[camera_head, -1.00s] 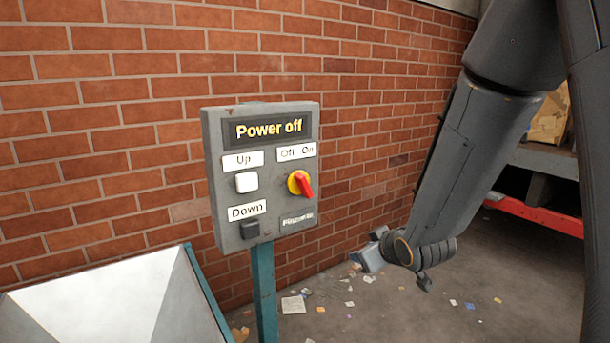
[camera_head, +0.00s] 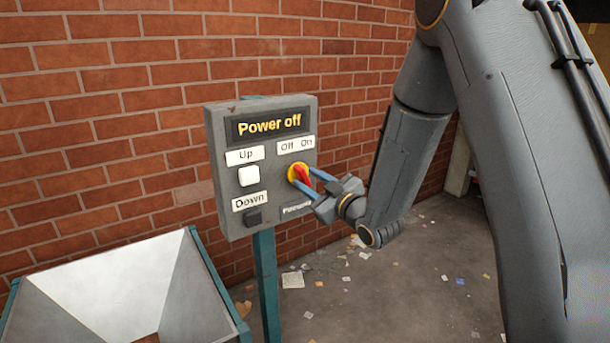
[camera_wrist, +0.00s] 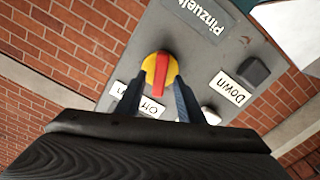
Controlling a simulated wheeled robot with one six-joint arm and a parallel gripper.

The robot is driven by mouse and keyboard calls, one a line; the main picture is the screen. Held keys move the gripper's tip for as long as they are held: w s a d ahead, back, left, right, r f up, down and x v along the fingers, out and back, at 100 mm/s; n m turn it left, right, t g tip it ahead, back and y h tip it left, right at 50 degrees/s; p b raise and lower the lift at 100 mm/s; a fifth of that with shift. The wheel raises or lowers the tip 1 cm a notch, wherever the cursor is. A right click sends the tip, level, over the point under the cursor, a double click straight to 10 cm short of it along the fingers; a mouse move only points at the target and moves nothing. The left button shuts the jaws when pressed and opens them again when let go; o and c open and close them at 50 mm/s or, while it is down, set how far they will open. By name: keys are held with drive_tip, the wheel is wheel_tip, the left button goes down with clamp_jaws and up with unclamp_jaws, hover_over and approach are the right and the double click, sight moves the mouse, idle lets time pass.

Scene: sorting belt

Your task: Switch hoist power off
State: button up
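A grey control box (camera_head: 222,190) stands on a teal post before the brick wall. Its display (camera_head: 268,124) reads "Power off". The red rotary knob (camera_head: 301,172) on a yellow disc sits below the Off and On labels (camera_head: 296,144). My gripper (camera_head: 304,178) is open at the knob, with one blue finger on each side of its red handle. In the wrist view, the box appears upside down and the red handle (camera_wrist: 161,74) lies between the two fingertips (camera_wrist: 158,82), with gaps visible. Whether either finger touches the knob is unclear.
A white Up button (camera_head: 249,176) and a dark Down button (camera_head: 253,218) are left of the knob. A teal-edged metal hopper (camera_head: 180,290) stands at lower left. Paper scraps (camera_head: 292,280) litter the floor.

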drive_tip(key=shift+x, duration=0.9)
drive_tip(key=shift+c, duration=0.4)
clamp_jaws()
drive_tip(key=shift+f+n+b, duration=0.15)
drive_tip(key=shift+n+b, duration=0.35)
drive_tip(key=shift+b, duration=0.05)
drive_tip(key=shift+n+b, duration=1)
drive_tip(key=shift+n, duration=0.1)
